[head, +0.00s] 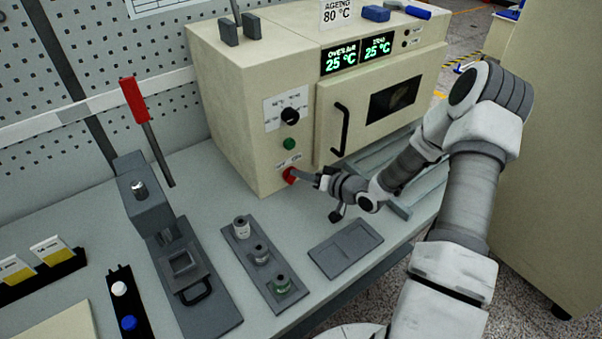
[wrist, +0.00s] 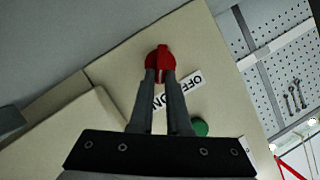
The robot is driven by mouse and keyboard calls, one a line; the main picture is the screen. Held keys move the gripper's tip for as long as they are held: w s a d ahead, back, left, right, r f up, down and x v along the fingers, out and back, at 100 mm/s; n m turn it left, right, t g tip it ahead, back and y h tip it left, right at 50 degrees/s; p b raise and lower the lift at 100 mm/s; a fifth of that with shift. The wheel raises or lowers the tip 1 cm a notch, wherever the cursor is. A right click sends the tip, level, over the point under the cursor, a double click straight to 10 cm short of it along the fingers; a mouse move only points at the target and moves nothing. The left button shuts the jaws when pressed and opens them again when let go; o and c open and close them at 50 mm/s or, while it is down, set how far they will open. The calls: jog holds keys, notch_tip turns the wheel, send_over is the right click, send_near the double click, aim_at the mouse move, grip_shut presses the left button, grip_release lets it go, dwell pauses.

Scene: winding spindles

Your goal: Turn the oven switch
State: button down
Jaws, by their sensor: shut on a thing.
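The oven (head: 240,110) is a cream box at the back of the bench, with green displays reading 25 °C. Its red switch (head: 289,175) sits low on the front panel, under an OFF/ON label (wrist: 178,92). My gripper (head: 300,176) reaches it from the right. In the wrist view the two grey fingers of my gripper (wrist: 161,80) are shut on the ridge of the red switch (wrist: 158,58). The fingertips cover part of the switch, and I cannot tell exactly which way its ridge points against the label.
A green button (head: 289,144) and black dial (head: 290,116) are above the switch. The oven door handle (head: 341,130) is to the right. A spindle holder (head: 262,262), grey tray (head: 345,249) and press (head: 180,262) stand in front on the bench.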

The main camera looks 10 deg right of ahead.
jog(key=shift+r, duration=0.1)
jog(key=c, duration=0.9)
grip_release()
jog(key=v, duration=1.7)
jog(key=shift+s+d, duration=0.15)
